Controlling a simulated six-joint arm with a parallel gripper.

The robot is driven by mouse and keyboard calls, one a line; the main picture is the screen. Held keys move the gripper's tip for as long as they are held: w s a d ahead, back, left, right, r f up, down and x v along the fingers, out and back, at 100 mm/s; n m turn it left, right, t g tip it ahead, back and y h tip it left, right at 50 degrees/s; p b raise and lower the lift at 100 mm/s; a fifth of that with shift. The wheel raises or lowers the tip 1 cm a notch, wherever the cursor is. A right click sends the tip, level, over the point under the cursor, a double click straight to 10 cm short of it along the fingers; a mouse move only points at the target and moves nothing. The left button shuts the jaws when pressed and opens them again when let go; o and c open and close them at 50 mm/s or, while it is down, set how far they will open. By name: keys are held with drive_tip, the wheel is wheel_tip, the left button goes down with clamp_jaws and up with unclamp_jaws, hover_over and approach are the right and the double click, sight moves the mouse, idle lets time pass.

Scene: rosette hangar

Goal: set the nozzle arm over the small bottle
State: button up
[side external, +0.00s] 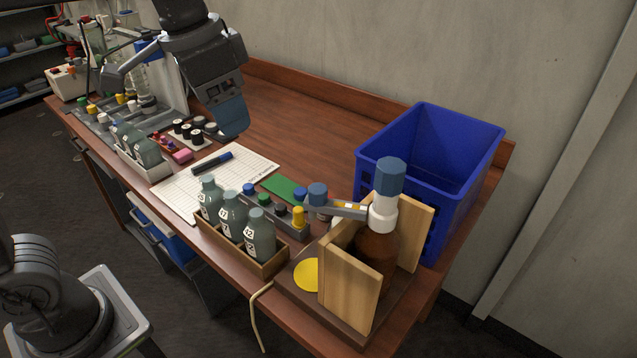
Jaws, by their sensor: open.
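I cannot tell which small bottle the task means; a pale shape under the knob is mostly hidden. A yellow disc (306,275) lies in front, clear of the arm. My gripper (230,120) is open above the table, up and left of the nozzle arm, apart from it.
A blue crate (470,170) stands behind the brown bottle. Several numbered grey-green bottles (233,218) stand in a wooden tray (277,266). A white sheet (180,195) with a dark marker (212,163) lies at left. The table's back middle is clear.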

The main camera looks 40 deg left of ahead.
sight(317, 188)
drive_tip(key=w+d+r+m+g, duration=0.2)
drive_tip(key=w+d+m+g, duration=0.15)
drive_tip(key=w+d, duration=0.45)
drive_tip(key=shift+t, duration=0.35)
drive_tip(key=f, duration=0.4)
drive_tip(key=s+d+f, duration=0.1)
drive_tip(key=f, duration=0.4)
drive_tip(key=d+f, duration=0.1)
drive_tip(key=f, duration=0.3)
drive_tip(key=shift+s+f, duration=0.3)
drive_tip(key=shift+s, duration=0.05)
clamp_jaws()
